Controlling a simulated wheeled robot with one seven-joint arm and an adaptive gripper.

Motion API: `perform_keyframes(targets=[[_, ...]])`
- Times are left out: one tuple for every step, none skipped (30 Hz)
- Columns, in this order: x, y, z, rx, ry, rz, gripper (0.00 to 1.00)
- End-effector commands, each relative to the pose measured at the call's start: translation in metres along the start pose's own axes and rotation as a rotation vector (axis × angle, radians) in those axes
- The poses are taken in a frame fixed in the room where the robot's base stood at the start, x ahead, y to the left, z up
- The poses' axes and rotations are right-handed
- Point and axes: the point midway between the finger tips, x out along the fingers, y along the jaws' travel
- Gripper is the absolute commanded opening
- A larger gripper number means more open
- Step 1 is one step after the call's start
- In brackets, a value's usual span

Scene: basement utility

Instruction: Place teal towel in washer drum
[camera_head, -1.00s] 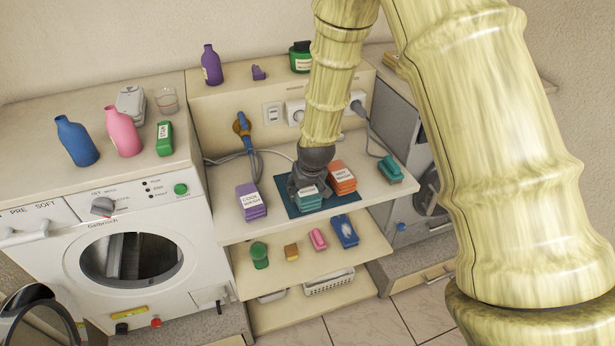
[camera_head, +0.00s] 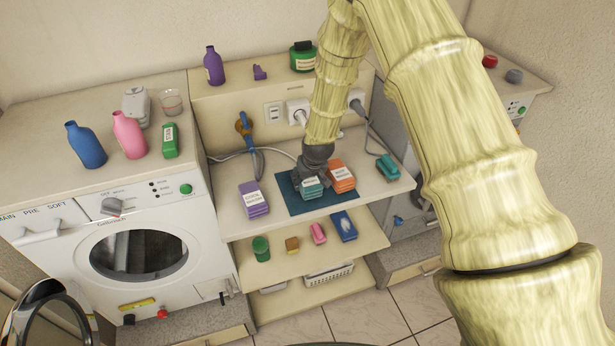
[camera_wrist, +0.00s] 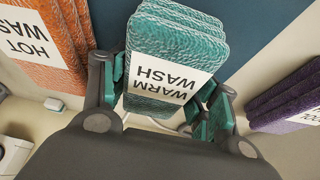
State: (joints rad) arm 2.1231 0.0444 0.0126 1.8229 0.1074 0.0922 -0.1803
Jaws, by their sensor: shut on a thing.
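The teal towel (camera_head: 312,190) is a folded stack labelled "WARM WASH" on a dark blue mat (camera_head: 345,197) on the shelf. My gripper (camera_head: 309,178) reaches down over it from behind. In the wrist view my gripper (camera_wrist: 163,92) has one finger on each side of the teal towel (camera_wrist: 178,45) and is shut on it. Whether the towel is lifted off the mat is hard to tell. The white washer (camera_head: 205,240) stands at the left with its round drum opening (camera_head: 138,255) facing out. Its door (camera_head: 52,312) is swung open at lower left.
An orange towel stack (camera_head: 341,177) sits close beside the teal one, and a purple stack (camera_head: 253,199) lies to the left. A teal brush (camera_head: 388,167) is at the shelf's right. Bottles stand on the washer top. The floor (camera_head: 365,315) in front is clear.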

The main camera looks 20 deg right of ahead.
Motion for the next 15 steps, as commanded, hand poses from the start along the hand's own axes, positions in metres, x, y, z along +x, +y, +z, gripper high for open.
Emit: perform_keyframes(targets=[[0.0005, -0.0001, 0.0000, 0.000, 0.001, 0.000, 0.29], [0.0009, -0.0001, 0.0001, 0.000, 0.001, 0.000, 0.29], [0.0012, -0.0001, 0.0001, 0.000, 0.001, 0.000, 0.29], [0.0014, -0.0001, 0.0002, 0.000, 0.001, 0.000, 0.29], [0.0014, -0.0001, 0.0002, 0.000, 0.001, 0.000, 0.29], [0.0014, -0.0001, 0.0002, 0.000, 0.001, 0.000, 0.29], [0.0014, -0.0001, 0.0002, 0.000, 0.001, 0.000, 0.29], [0.0013, -0.0001, 0.0002, 0.000, 0.001, 0.000, 0.29], [0.0016, -0.0001, 0.0004, 0.000, 0.001, 0.000, 0.29], [0.0022, -0.0001, 0.0007, 0.000, 0.001, 0.000, 0.29], [0.0029, -0.0001, 0.0010, 0.000, 0.001, 0.000, 0.29], [0.0040, -0.0001, 0.0014, 0.000, 0.001, 0.000, 0.29], [0.0047, -0.0001, 0.0017, 0.000, 0.001, 0.000, 0.29], [0.0040, -0.0001, 0.0015, 0.000, 0.001, 0.000, 0.64], [0.0037, -0.0001, 0.0013, 0.000, 0.001, 0.000, 0.71]])
